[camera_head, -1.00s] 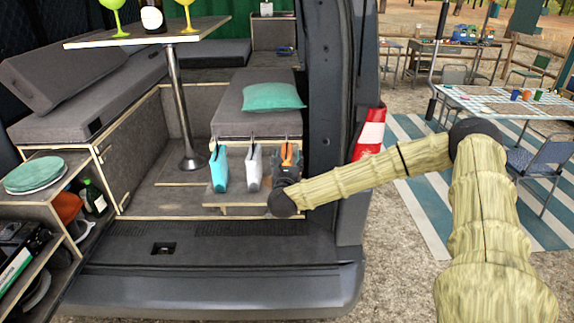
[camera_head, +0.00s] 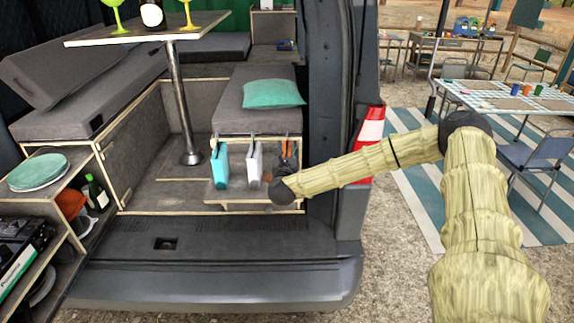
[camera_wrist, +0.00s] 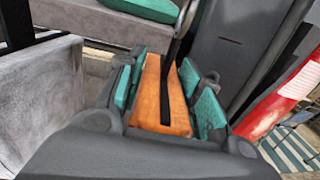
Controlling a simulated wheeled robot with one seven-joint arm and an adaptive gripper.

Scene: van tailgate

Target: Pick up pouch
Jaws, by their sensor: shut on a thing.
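Three pouches hang in a row below the grey bench: a teal pouch (camera_head: 220,165), a white-grey pouch (camera_head: 254,163) and an orange-brown pouch (camera_head: 291,149) at the right. The orange pouch (camera_wrist: 152,98), with a dark strap along it, shows between the teal finger pads in the wrist view. My gripper (camera_head: 285,165) is shut on this pouch, one finger on each side. In the wrist view my gripper (camera_wrist: 165,100) covers the pouch's near end. In the head view my wrist hides its lower part. The white-grey pouch (camera_wrist: 45,100) stands just left of the fingers.
The grey bench (camera_head: 235,112) with a teal cushion (camera_head: 273,94) is above the pouches. The van's door pillar (camera_head: 330,100) and a red-and-white cone (camera_head: 369,135) are close on the right. A table leg (camera_head: 178,105) stands to the left. The van floor in front is clear.

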